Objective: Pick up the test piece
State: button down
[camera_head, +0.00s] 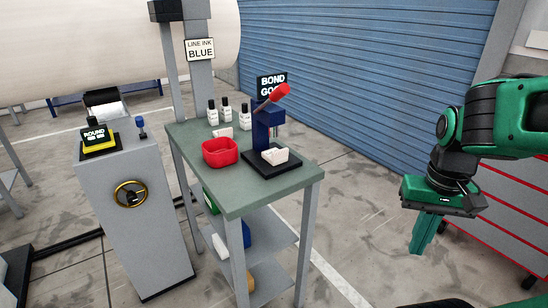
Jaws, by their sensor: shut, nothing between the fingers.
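A small white piece (274,156), likely the test piece, rests at the dark base of a blue press (262,130) with a red lever handle. The press stands at the right end of a green-topped table (240,199). Another small white item (222,134) lies behind a red bowl (220,152); I cannot tell exactly what it is. My gripper (421,249) hangs at the right with its green fingers pointing down. It is shut and empty, out past the table's right edge and well apart from the white piece.
A sign (271,85) behind the press is partly hidden by the red lever. A grey cabinet (135,220) with a handwheel stands left. A red-edged drawer unit (505,215) is behind my arm. Floor between table and gripper is clear.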

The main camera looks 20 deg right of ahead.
aim_at(275, 156)
jog(key=z, duration=1.25)
jog(key=k, duration=1.4)
jog(key=u, duration=0.9)
jog(key=i, duration=1.05)
jog(key=z, duration=0.05)
